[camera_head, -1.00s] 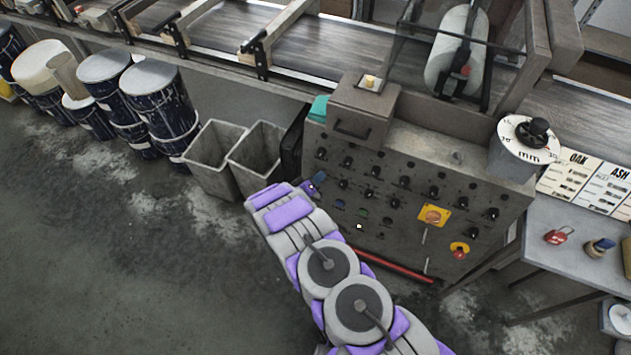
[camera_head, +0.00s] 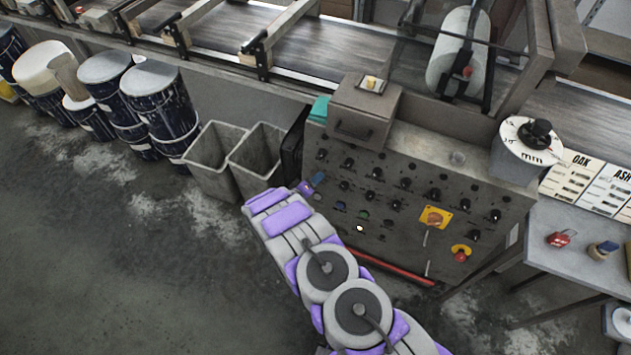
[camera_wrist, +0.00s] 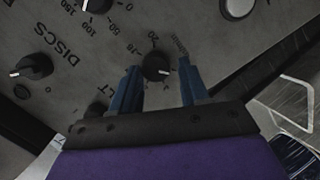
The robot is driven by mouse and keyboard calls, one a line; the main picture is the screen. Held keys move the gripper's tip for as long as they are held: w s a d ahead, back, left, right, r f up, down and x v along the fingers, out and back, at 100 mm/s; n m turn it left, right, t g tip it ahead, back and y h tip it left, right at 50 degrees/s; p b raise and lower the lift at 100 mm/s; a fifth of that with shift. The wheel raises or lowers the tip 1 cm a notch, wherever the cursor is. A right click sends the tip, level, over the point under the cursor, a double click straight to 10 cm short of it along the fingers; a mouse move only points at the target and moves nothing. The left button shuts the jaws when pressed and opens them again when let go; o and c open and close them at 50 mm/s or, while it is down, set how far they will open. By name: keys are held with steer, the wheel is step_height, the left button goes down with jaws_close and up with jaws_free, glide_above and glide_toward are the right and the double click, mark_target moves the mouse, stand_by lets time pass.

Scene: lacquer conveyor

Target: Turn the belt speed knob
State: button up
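The control panel (camera_head: 400,215) is a grey, worn plate with rows of black knobs, below the conveyor. My gripper (camera_head: 316,182) is at the panel's left side in the head view, where my wrist hides part of the panel. In the wrist view my gripper (camera_wrist: 159,66) is open, with one blue finger on each side of a small black knob (camera_wrist: 157,67). Gaps show between the knob and both fingers; I cannot tell the depth between them. A scale with "20" surrounds this knob. A label ending in "LT" is partly hidden by the left finger.
Another black knob (camera_wrist: 31,67) sits by the label "DISCS", and a pale round button (camera_wrist: 238,8) is at the top right. In the head view, grey bins (camera_head: 214,158) and paint drums (camera_head: 160,105) stand left of the panel. A red bar (camera_head: 395,268) runs along its bottom.

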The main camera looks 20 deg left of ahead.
steer(key=shift+o, duration=1.2)
steer(key=shift+a, duration=0.1)
steer(key=shift+d, duration=0.2)
steer(key=p+v, duration=0.4)
steer(key=v, duration=1.3)
steer(key=shift+a, duration=0.25)
steer(key=shift+s, duration=0.1)
